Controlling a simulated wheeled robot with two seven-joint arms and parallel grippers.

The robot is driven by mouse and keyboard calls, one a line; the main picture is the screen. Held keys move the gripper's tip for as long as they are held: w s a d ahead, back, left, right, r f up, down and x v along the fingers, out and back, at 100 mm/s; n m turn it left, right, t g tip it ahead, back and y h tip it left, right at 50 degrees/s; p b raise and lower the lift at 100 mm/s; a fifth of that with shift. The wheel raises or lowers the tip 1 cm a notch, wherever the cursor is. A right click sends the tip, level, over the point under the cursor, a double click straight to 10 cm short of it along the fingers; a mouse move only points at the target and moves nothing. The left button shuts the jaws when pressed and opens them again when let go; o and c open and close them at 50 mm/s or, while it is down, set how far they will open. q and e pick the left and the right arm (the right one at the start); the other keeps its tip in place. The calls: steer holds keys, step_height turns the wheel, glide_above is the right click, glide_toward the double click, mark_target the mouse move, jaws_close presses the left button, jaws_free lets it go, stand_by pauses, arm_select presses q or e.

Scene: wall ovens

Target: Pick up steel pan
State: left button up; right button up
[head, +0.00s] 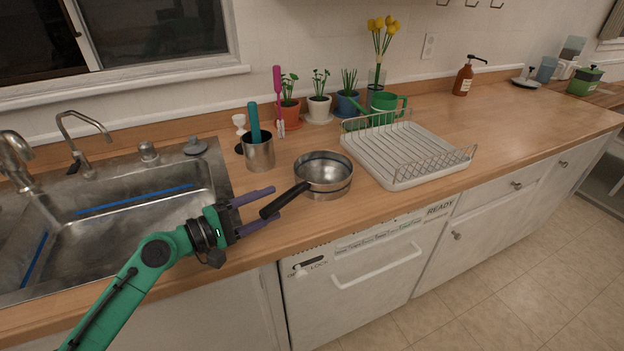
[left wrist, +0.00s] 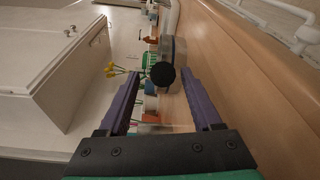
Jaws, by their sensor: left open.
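The steel pan (head: 324,176) stands upright on the wooden counter, between the utensil cup and the dish rack, with its black handle (head: 285,201) pointing to the front left. My left gripper (head: 272,207) is open, with its purple fingers reaching toward the pan from the left. The handle's end lies at or between the fingertips in the head view. In the left wrist view the round black handle end (left wrist: 163,74) shows ahead between the two open fingers (left wrist: 165,95), with the pan (left wrist: 180,50) behind it. I see no contact. My right gripper is not in view.
A steel cup (head: 259,153) with utensils stands behind the pan. A white dish rack (head: 405,160) is to its right. Potted plants and a green watering can (head: 388,103) line the wall. The sink (head: 120,215) is at left. Bare counter (head: 500,110) lies at right.

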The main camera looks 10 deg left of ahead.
mark_target(298, 193)
arm_select(q)
steer(key=p+x, duration=0.1)
steer(key=x, duration=0.3)
steer(key=shift+w+p, duration=0.2)
steer(key=shift+p, duration=0.2)
steer(key=shift+w+d+f, duration=0.2)
steer(key=shift+f, duration=0.1)
jaws_close()
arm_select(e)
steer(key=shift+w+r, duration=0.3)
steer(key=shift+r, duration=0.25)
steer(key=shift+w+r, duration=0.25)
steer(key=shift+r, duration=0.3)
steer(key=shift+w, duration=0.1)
